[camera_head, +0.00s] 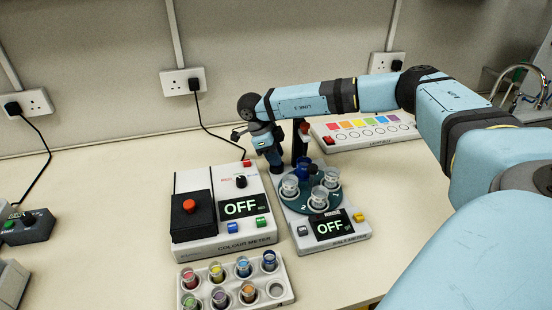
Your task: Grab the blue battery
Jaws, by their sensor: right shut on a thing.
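My right gripper (267,143) hangs down from the right arm above the gap between the colour meter (182,249) and the meter with a round teal holder (331,203). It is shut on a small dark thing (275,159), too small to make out. I cannot identify any thing here as a blue battery with certainty. A dark blue piece (303,169) stands at the back of the teal holder, right of the gripper and among several clear cups. My left gripper is not in view.
A rack (287,302) of coloured vials, with one open hole, stands at the front. A black upright post (298,146) stands close to the right gripper. A white panel (347,140) with coloured squares lies at the back right.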

